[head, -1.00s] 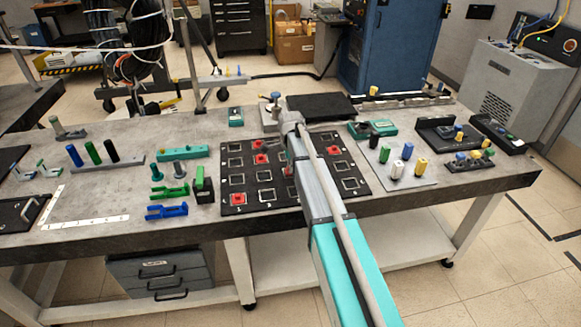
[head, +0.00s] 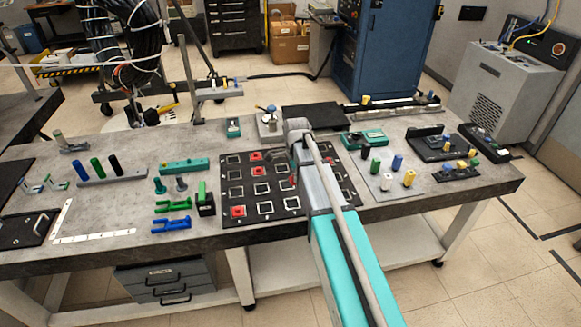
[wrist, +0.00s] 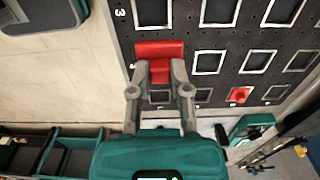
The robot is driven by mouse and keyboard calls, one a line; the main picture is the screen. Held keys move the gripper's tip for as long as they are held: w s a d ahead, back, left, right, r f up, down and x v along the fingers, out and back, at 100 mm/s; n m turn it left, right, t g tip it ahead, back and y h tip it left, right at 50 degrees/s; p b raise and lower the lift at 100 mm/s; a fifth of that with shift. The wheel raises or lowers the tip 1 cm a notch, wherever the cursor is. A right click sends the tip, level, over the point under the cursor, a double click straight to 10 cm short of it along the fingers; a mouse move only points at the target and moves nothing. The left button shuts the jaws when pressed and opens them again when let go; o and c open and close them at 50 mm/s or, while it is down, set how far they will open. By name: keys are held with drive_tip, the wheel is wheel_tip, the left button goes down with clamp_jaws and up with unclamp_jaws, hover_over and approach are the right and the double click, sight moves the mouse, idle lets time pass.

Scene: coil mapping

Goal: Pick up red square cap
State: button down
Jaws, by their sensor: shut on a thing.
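The red square cap (wrist: 159,48) is between the fingertips of my gripper (wrist: 159,70) in the wrist view. My gripper is shut on it. The cap looks large and close to the camera, over the edge of a black board (wrist: 125,40); I cannot tell its exact height above the board. In the head view my own arm hides the gripper and the held cap. The black board (head: 228,190) carries square outlines. Other red caps sit on it, one at the front left (head: 238,211) and one farther back (head: 257,156). One more red cap (wrist: 239,94) shows in the wrist view.
Blue forked parts (head: 172,222) and a black block with a green top (head: 205,203) stand left of the board. A grey plate (head: 385,190) with coloured pegs is on its right. The bench front edge is close to the board.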

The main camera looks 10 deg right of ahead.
drive_tip(key=s, duration=0.1)
drive_tip(key=s+r+p, duration=0.1)
drive_tip(key=s, duration=0.1)
drive_tip(key=s+r, duration=0.1)
drive_tip(key=s, duration=0.1)
drive_tip(key=shift+d+r+p, duration=0.1)
drive_tip(key=shift+d+p, duration=0.2)
drive_tip(key=shift+d, duration=0.1)
drive_tip(key=shift+s, duration=0.15)
idle(0.4)
